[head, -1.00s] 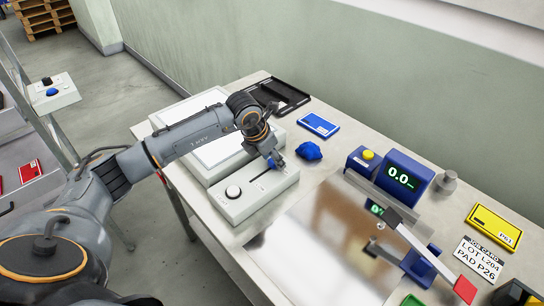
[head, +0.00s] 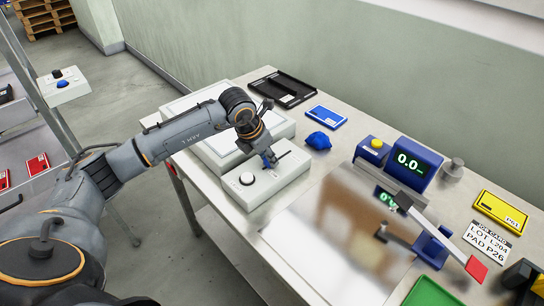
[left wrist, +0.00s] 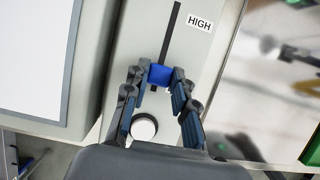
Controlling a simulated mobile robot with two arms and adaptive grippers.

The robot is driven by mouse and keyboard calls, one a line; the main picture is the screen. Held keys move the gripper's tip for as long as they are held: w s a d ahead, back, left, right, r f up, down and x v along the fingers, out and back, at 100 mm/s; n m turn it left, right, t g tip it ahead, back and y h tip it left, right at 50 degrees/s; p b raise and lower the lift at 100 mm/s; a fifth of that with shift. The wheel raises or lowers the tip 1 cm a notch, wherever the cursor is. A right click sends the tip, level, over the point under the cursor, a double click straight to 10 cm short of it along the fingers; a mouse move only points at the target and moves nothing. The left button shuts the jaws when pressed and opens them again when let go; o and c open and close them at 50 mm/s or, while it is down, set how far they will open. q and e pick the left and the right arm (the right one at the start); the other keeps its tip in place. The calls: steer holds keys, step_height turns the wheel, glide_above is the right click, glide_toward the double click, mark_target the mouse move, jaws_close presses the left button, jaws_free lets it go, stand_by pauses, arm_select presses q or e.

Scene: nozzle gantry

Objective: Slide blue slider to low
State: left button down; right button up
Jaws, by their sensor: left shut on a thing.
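The pale slider box (head: 292,172) lies on the bench with a dark slot (head: 283,154) in its top. My left gripper (head: 268,157) is shut on the blue slider, which its fingers mostly hide in the head view. In the left wrist view the blue slider (left wrist: 160,74) sits between the two fingertips (left wrist: 157,78). It is near the slot end by the round white knob (left wrist: 144,127). The long bare part of the slot (left wrist: 172,35) runs away past the HIGH label (left wrist: 199,22). My right gripper is not in view.
A white panel unit (head: 207,151) stands left of the slider box. A blue lump (head: 319,140), a blue card (head: 326,116) and a black tray (head: 283,87) lie behind. A reflective plate (head: 345,215) and a blue display reading 0.0 (head: 412,163) are to the right.

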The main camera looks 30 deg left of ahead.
arm_select(q)
steer(key=shift+s+a, duration=0.2)
steer(key=shift+s, duration=0.25)
steer(key=shift+s+a, duration=0.2)
steer(key=shift+s, duration=0.25)
steer(key=shift+w+d+f, duration=0.1)
steer(key=c, duration=1.1)
jaws_free()
steer(key=shift+w, duration=0.1)
steer(key=v, duration=1.2)
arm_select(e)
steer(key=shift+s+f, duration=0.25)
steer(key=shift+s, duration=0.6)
